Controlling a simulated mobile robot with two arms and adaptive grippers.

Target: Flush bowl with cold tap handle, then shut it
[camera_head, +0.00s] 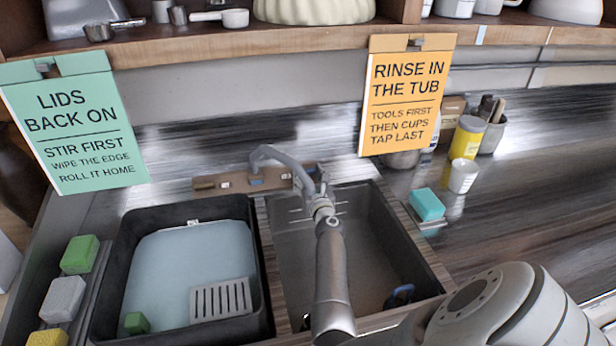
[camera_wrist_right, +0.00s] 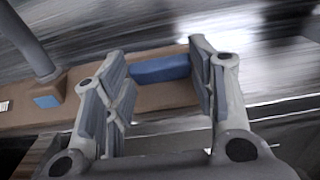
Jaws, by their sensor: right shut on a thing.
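The tap has a grey curved spout (camera_head: 275,153) on a brown base (camera_head: 225,182) behind the sink bowl (camera_head: 360,235). A blue square mark (camera_head: 256,182) shows on this base. My right gripper (camera_head: 322,190) reaches over the sink to the base's right end. The spout (camera_wrist_right: 30,45) stands to the left there. In the head view the gripper hides the handle. I cannot make out running water. My left gripper is not in view.
A black tub (camera_head: 103,285) of pale water stands left of the sink, with a grey slotted piece (camera_head: 220,300) inside. A dark blue object (camera_head: 399,295) lies in the sink. Two signs hang from the shelf (camera_head: 200,47). A teal sponge (camera_head: 427,204) and yellow container (camera_head: 467,138) stand right.

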